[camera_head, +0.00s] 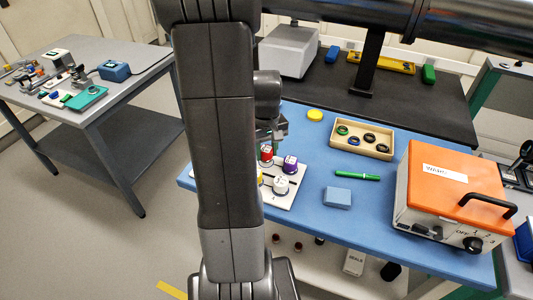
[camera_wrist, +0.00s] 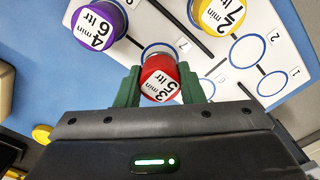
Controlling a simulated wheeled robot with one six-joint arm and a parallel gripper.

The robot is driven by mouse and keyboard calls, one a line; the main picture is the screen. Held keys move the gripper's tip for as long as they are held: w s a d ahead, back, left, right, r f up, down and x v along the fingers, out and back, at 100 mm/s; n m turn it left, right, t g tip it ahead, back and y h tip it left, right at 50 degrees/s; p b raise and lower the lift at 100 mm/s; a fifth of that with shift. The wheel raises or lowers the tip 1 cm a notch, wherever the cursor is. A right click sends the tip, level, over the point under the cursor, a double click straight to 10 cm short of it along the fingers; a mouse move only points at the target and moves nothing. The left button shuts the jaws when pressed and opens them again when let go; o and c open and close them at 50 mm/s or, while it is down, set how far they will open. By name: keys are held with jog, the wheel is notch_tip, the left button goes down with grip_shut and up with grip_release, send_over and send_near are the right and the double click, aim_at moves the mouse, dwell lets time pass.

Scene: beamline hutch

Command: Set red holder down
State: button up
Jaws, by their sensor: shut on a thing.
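The red holder (camera_wrist: 160,83), labelled "3 min 5 ltr", sits between the two green fingers of my gripper (camera_wrist: 160,88) in the wrist view. My gripper is shut on it. In the head view the red holder (camera_head: 266,153) is over or on the white board (camera_head: 287,200), partly hidden by my arm. A printed ring shows just beyond it in the wrist view. I cannot tell whether the holder touches the board. A purple holder (camera_head: 290,164) and a white holder (camera_head: 281,185) stand on the board. A yellow holder (camera_wrist: 222,13) also shows in the wrist view.
The blue table has a wooden tray (camera_head: 361,140) with several rings, a green marker (camera_head: 357,176), a light blue block (camera_head: 337,198) and a yellow disc (camera_head: 315,115). An orange-topped box (camera_head: 456,182) stands at the right. Empty printed rings (camera_wrist: 258,66) show on the board.

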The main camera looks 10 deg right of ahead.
aim_at(266, 149)
jog(key=shift+f, duration=0.7)
jog(key=shift+f, duration=0.2)
jog(key=o, duration=1)
jog(key=shift+r, duration=0.1)
notch_tip(266, 149, up, 12)
jog(key=shift+r, duration=0.15)
